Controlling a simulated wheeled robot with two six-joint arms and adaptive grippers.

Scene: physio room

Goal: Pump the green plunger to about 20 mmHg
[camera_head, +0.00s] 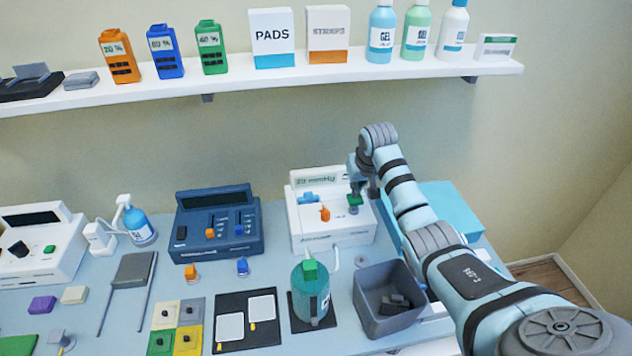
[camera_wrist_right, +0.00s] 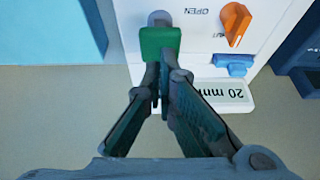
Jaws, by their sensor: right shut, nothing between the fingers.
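The white pump unit (camera_head: 330,235) stands on the table at the middle right. Its display (camera_head: 316,181) reads "20 mmHg", and the display also shows upside down in the right wrist view (camera_wrist_right: 226,93). The green plunger (camera_head: 354,200) is at the unit's right side; its green head (camera_wrist_right: 160,43) is just beyond my fingertips in the wrist view. My right gripper (camera_wrist_right: 162,78) is shut and empty, its tips close to the green head; I cannot tell whether they touch it. An orange knob (camera_head: 325,213) and a blue part (camera_head: 308,198) sit left of the plunger. My left gripper is not in view.
A grey bin (camera_head: 365,305) and a teal canister with a green top (camera_head: 316,290) stand in front of the unit. A dark blue device (camera_head: 217,240) is to its left. A light blue box (camera_head: 455,205) is behind my right arm. A loaded shelf (camera_head: 200,90) runs above.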

